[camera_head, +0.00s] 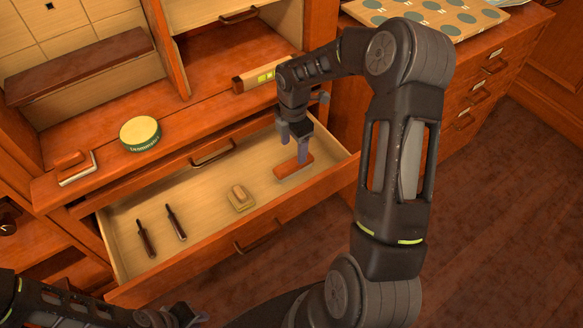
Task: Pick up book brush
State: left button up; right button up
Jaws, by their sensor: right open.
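An open wooden drawer (330,152) holds several small tools. An orange-brown block (292,168), possibly the book brush, lies at its right end. My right gripper (294,152) points down at this block, open, with one fingertip at or just above its top; I cannot tell whether they touch. A brown-topped brush-like piece with a pale underside (76,168) sits on the desk top at left and could also be a brush. My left gripper (184,317) is low at the bottom edge, away from the drawer, its jaws unclear.
In the drawer lie a pale block with a wooden knob (240,198) and two dark-handled tools (146,238) (175,222). A round green-and-yellow tin (140,133) and a wooden level-like bar (258,77) are on the desk. A cabinet (480,85) stands at right.

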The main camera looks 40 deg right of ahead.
aim_at(294, 163)
jog(key=shift+f, duration=1.3)
notch_tip(294, 163, down, 5)
jog(key=shift+s+f+b, duration=0.15)
jog(key=shift+b, duration=0.3)
grip_shut()
